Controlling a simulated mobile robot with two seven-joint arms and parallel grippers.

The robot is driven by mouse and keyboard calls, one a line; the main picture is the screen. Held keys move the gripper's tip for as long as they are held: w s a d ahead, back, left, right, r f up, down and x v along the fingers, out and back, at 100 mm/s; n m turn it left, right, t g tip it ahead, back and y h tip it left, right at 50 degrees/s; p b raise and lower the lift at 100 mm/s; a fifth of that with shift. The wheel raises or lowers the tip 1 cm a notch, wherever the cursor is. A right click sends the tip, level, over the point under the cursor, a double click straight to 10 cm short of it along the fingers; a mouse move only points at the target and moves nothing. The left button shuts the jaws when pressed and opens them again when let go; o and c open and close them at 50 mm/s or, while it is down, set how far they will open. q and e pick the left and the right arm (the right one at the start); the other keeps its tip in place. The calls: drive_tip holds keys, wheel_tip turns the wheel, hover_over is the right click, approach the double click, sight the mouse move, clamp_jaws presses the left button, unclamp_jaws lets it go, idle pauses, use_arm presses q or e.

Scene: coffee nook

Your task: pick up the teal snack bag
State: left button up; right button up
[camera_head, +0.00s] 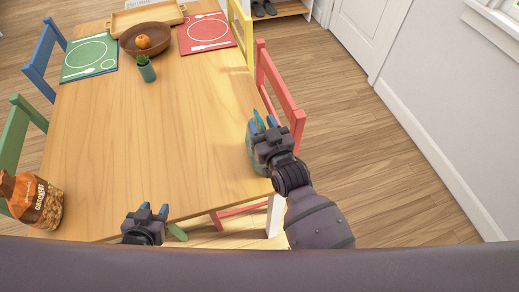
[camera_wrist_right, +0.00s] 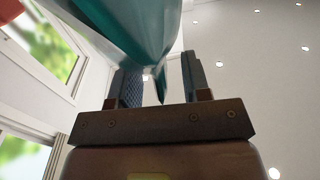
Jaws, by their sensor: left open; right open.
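The teal snack bag (camera_head: 258,117) is at the right edge of the wooden table, mostly hidden behind my right gripper (camera_head: 263,125). In the right wrist view the teal and white bag (camera_wrist_right: 142,28) fills the top of the picture, and part of it reaches down between the two open fingers of the right gripper (camera_wrist_right: 162,80). I cannot tell whether the fingers touch it. My left gripper (camera_head: 154,210) is open and empty at the table's near edge, well away from the teal bag.
An orange cracker bag (camera_head: 38,203) stands at the table's near left corner. A brown bowl (camera_head: 128,45) with an orange fruit, a small potted plant (camera_head: 146,69) and two placemats are at the far end. A red chair (camera_head: 279,91) is close to my right gripper. The table's middle is clear.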

drive_tip(key=shift+w+a, duration=0.2)
drive_tip(key=shift+w, duration=0.25)
drive_tip(key=shift+c, duration=0.4)
clamp_jaws()
